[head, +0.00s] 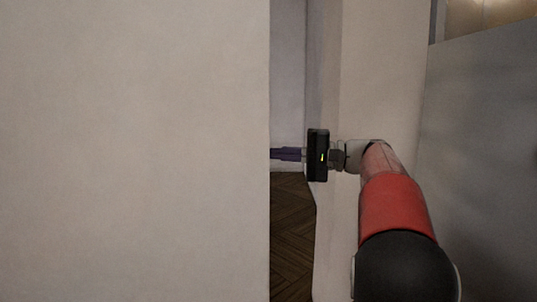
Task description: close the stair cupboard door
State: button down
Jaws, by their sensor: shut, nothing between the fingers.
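No door that I can surely name as the stair cupboard door shows. A large plain pale panel (135,150) fills the left half of the head view; I cannot tell whether it is a door or a wall. My gripper (284,154) points left across the gap beside this panel, with purple fingers that are shut and hold nothing. The fingertips end at the panel's right edge in the picture and may be hidden behind it; I cannot tell whether they touch it. No handle or hinge is visible.
A dark wooden floor (290,235) shows in the narrow gap, with a pale wall (288,70) behind. A pale upright wall section (380,70) stands just right of the gap, behind my arm. A grey surface (485,150) with a slanted top edge fills the right side.

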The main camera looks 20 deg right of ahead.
jog(key=x, duration=0.9)
jog(key=shift+s+a+b, duration=0.1)
jog(key=shift+s+b, duration=0.3)
jog(key=shift+s, duration=1.8)
